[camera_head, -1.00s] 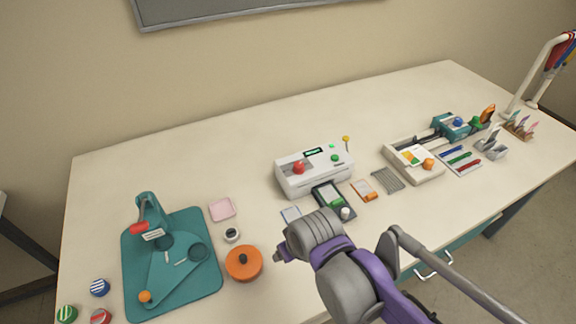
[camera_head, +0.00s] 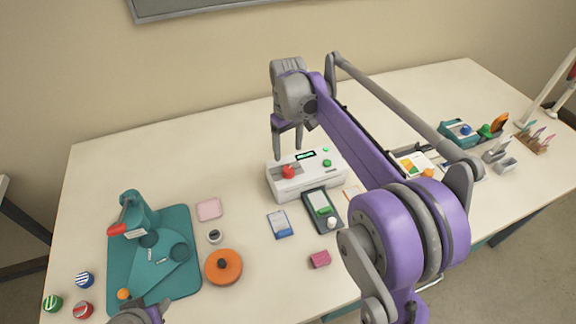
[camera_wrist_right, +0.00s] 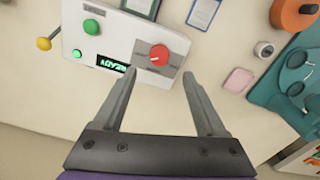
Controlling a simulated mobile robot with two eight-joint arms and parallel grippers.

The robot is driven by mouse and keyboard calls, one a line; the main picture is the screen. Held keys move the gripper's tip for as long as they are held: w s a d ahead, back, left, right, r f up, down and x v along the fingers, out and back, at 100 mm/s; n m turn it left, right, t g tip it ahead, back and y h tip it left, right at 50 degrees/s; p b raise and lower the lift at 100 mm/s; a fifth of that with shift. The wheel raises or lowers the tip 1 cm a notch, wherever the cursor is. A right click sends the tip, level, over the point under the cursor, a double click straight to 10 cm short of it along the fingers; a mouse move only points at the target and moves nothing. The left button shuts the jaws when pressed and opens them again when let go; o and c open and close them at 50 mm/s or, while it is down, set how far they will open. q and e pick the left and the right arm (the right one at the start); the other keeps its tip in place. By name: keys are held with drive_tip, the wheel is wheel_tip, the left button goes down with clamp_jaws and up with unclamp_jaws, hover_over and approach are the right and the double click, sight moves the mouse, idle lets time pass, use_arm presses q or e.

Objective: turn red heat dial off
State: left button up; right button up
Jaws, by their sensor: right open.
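The red heat dial (camera_head: 288,172) sits on the left part of the white laminator's (camera_head: 309,186) top panel. In the wrist view the dial (camera_wrist_right: 159,54) is a round red knob with a small mark, beside the lit green display (camera_wrist_right: 113,63). My right gripper (camera_head: 287,152) is open and empty above the dial, fingers pointing down. In the wrist view the dial lies just beyond the gap between the fingertips (camera_wrist_right: 156,76), with no contact visible. A grey and purple part of my left arm shows at the bottom edge; its fingers cannot be seen.
Green buttons (camera_head: 327,163) are on the laminator's right side. A dark tray (camera_head: 322,212), a blue card (camera_head: 279,225) and a pink block (camera_head: 320,259) lie in front. A teal board (camera_head: 187,220) and an orange disc (camera_head: 223,267) are at left. My right arm covers the table right of the laminator.

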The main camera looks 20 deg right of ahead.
sight(288, 169)
wheel_tip(288, 169, down, 8)
drive_tip(key=shift+f, duration=0.1)
idle(0.4)
clamp_jaws()
